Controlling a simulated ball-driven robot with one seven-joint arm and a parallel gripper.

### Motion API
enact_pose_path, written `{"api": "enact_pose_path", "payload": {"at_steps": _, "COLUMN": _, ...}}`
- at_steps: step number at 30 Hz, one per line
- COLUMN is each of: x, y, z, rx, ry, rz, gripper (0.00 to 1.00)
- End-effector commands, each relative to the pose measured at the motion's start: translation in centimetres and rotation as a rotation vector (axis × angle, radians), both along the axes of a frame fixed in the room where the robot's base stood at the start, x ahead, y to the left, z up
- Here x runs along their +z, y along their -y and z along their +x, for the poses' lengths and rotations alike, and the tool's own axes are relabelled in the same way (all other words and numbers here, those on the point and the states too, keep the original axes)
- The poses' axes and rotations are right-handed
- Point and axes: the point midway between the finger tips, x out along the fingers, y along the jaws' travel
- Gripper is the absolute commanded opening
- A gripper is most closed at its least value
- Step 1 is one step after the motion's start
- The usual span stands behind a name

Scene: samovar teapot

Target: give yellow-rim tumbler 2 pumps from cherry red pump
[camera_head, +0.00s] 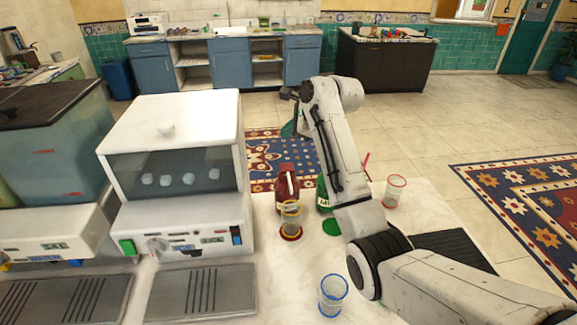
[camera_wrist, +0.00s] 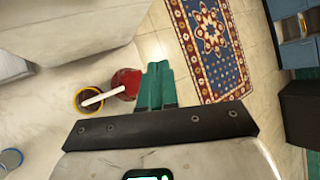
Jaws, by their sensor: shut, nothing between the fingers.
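The cherry red pump (camera_head: 284,186) is a dark red bottle with a pale spout, standing on the white counter. The yellow-rim tumbler (camera_head: 291,222) stands upright just in front of it on a dark red round spot (camera_head: 291,236). In the wrist view the red pump (camera_wrist: 128,80) has its white spout (camera_wrist: 101,97) reaching over the yellow-rim tumbler (camera_wrist: 82,108). My gripper (camera_wrist: 158,70) has green fingers, shut and empty, just right of the red pump in that view. In the head view my gripper (camera_head: 290,129) is partly hidden behind my arm, up above the red pump.
A green bottle (camera_head: 322,195) stands right of the red pump, partly behind my arm, near a green round spot (camera_head: 332,227). A red-rim tumbler (camera_head: 395,193) is farther right, a blue-rim tumbler (camera_head: 332,298) nearer. A white machine (camera_head: 180,225) borders the left.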

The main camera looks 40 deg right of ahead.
Motion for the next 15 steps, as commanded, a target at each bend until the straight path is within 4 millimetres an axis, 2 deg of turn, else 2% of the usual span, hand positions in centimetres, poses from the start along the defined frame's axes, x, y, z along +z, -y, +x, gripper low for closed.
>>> {"api": "enact_pose_path", "payload": {"at_steps": 8, "x": -0.3, "y": 0.0, "z": 0.0, "rx": 0.000, "ry": 0.000, "rz": -0.002, "gripper": 0.00}}
{"api": "enact_pose_path", "payload": {"at_steps": 15, "x": -1.9, "y": 0.0, "z": 0.0, "rx": 0.001, "ry": 0.000, "rz": -0.003, "gripper": 0.00}}
